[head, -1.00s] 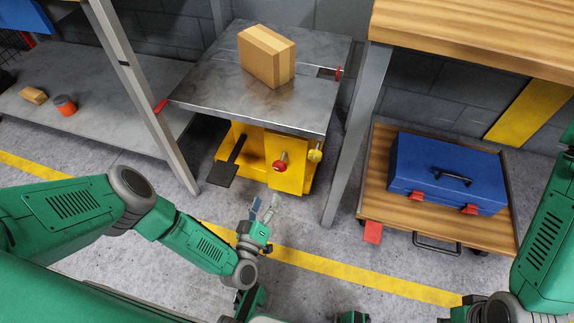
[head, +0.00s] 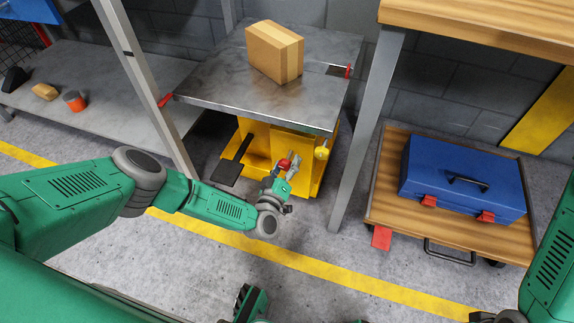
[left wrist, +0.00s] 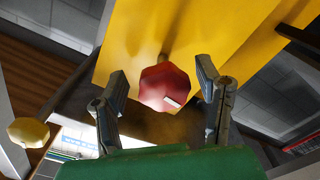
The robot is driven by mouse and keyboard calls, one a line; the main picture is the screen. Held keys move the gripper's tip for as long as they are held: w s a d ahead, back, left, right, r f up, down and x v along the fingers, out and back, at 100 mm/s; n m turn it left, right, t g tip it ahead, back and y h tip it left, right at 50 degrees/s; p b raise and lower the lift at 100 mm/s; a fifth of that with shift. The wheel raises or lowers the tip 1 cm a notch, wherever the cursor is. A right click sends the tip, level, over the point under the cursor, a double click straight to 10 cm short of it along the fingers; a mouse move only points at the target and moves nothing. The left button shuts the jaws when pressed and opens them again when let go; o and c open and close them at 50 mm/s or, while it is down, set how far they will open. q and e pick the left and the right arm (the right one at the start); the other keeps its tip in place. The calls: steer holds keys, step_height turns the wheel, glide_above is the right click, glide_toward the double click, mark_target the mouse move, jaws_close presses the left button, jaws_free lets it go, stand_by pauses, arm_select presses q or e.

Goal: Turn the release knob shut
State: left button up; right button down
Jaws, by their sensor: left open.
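The yellow lift base (head: 258,150) under the metal table carries a red knob (head: 285,163) on a short stem and a yellow knob (head: 322,153) to its right. My left gripper (head: 280,175) is open in front of the red knob. In the left wrist view the red knob (left wrist: 165,84), with a small pale mark, appears between the two spread fingers (left wrist: 160,75); I cannot tell whether they touch it. The yellow knob (left wrist: 28,132) is off to the left there. Which knob is the release knob is not labelled.
A cardboard box (head: 274,52) stands on the metal table (head: 225,75). A black pedal (head: 227,172) sticks out at the base's left. A blue toolbox (head: 463,178) rests on a wooden cart (head: 390,215) at right. Grey posts (head: 365,130) flank the lift.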

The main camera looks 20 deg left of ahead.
arm_select(q)
steer(key=shift+a, duration=0.2)
steer(key=shift+c, duration=0.8)
steer(key=shift+a+f, duration=0.1)
steer(key=shift+a, duration=0.05)
steer(key=c, duration=1)
steer(key=shift+c, duration=0.2)
arm_select(e)
steer(key=shift+a+r, duration=0.1)
steer(key=shift+a, duration=0.15)
steer(key=shift+d, duration=0.1)
arm_select(q)
steer(key=m+p, duration=0.1)
steer(key=m, duration=0.2)
steer(key=shift+m, duration=0.3)
steer(key=m, duration=0.4)
steer(key=shift+s+m+p, duration=0.1)
steer(key=shift+m+p, duration=0.2)
steer(key=m, duration=0.3)
steer(key=shift+d+f+m, duration=0.1)
steer(key=shift+d+m, duration=0.1)
steer(key=shift+m, duration=0.1)
steer(key=m, duration=0.4)
steer(key=shift+s, duration=0.1)
arm_select(e)
steer(key=shift+r, duration=0.75)
arm_select(q)
steer(key=shift+f+m, duration=0.1)
steer(key=shift+m, duration=0.2)
